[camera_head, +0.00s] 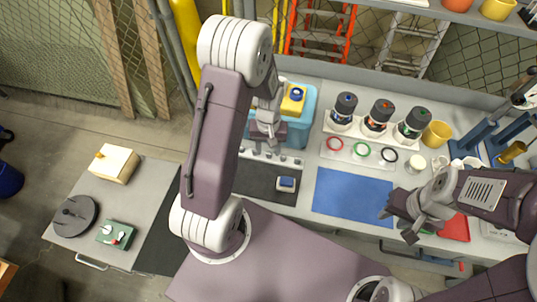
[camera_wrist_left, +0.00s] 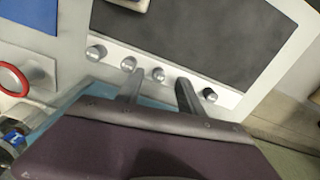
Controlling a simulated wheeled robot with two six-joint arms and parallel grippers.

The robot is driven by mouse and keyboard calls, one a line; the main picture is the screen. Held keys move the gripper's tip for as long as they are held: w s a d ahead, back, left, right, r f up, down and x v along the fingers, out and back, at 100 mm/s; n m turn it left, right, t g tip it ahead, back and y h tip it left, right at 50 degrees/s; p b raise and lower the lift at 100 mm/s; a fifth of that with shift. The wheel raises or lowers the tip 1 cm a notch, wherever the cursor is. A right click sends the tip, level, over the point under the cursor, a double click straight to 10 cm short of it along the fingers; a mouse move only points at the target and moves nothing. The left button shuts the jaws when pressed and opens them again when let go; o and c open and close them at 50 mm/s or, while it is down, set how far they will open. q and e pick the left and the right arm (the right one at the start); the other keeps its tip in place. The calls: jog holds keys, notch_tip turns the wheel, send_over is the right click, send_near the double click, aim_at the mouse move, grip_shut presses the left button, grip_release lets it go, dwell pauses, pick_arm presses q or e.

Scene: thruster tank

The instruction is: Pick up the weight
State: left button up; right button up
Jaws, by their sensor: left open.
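Several small silver cylinders, which look like weights (camera_wrist_left: 158,74), stand in a row on a white strip in the left wrist view; the one at the right end has a dark top. In the head view the row is small and partly hidden by my left arm. My left gripper (camera_wrist_left: 159,80) is open and empty, its fingertips pointing at the row, with one cylinder showing between them. I cannot tell its height above them. My right gripper (camera_head: 400,222) looks open and empty near the blue mat's right edge.
A blue tub (camera_head: 302,130) with a yellow-and-blue item stands behind the row. A round black disc (camera_head: 74,216) sits on the left table.

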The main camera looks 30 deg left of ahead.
pick_arm(q)
jog(key=shift+f, duration=0.7)
jog(key=shift+w+d+f, duration=0.1)
jog(key=shift+w+f, duration=0.1)
jog(key=shift+f, duration=0.05)
jog(key=shift+s, duration=0.1)
grip_shut()
jog(key=shift+r, duration=0.15)
